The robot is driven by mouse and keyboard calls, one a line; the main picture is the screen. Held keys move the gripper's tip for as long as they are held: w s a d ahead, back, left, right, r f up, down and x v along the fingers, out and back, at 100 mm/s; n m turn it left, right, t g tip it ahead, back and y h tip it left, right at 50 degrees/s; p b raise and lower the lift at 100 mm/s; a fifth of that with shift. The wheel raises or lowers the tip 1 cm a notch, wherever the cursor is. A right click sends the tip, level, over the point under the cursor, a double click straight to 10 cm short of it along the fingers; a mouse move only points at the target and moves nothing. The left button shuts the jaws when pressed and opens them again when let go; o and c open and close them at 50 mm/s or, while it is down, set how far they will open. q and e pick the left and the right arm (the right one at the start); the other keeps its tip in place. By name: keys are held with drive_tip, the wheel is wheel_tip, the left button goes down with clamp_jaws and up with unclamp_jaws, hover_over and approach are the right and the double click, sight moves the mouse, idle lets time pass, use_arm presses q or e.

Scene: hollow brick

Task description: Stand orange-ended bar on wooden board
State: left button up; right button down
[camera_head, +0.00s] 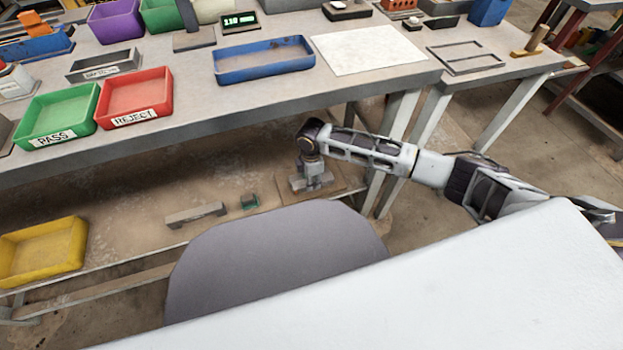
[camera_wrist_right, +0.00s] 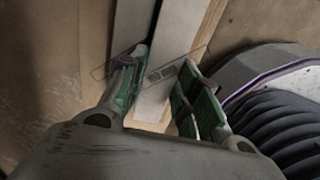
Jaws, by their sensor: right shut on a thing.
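My right gripper (camera_head: 313,181) is down at the lower shelf, near the wooden board (camera_head: 347,184). In the right wrist view its green-padded fingers (camera_wrist_right: 158,98) are shut on a long grey bar (camera_wrist_right: 182,45), which runs up out of the picture. My left gripper is out of view.
A yellow tray (camera_head: 43,250) stands at far left. The bench top (camera_head: 190,105) overhangs the shelf and holds several trays, including a blue one (camera_head: 264,72).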

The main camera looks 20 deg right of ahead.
drive_tip(key=c, duration=1.4)
unclamp_jaws()
drive_tip(key=shift+s+f, duration=0.2)
drive_tip(key=shift+f, duration=0.2)
drive_tip(key=shift+c, duration=0.2)
drive_tip(key=o, duration=0.4)
drive_tip(key=shift+f, duration=0.15)
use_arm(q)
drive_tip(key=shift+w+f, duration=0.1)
use_arm(e)
drive_tip(key=shift+w+r+b, duration=0.15)
drive_tip(key=shift+r+b, duration=0.2)
drive_tip(key=shift+r, duration=0.5)
wheel_tip(320, 180, up, 4)
drive_tip(key=shift+r+p, duration=0.2)
drive_tip(key=shift+p, duration=1)
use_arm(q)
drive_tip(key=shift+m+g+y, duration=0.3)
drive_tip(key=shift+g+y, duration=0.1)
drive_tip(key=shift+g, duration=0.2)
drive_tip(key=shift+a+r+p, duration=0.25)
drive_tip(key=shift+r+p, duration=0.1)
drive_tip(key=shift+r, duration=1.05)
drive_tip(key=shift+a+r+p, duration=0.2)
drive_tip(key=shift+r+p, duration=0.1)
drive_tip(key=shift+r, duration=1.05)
use_arm(e)
drive_tip(key=shift+r, duration=1.55)
drive_tip(key=shift+a, duration=0.1)
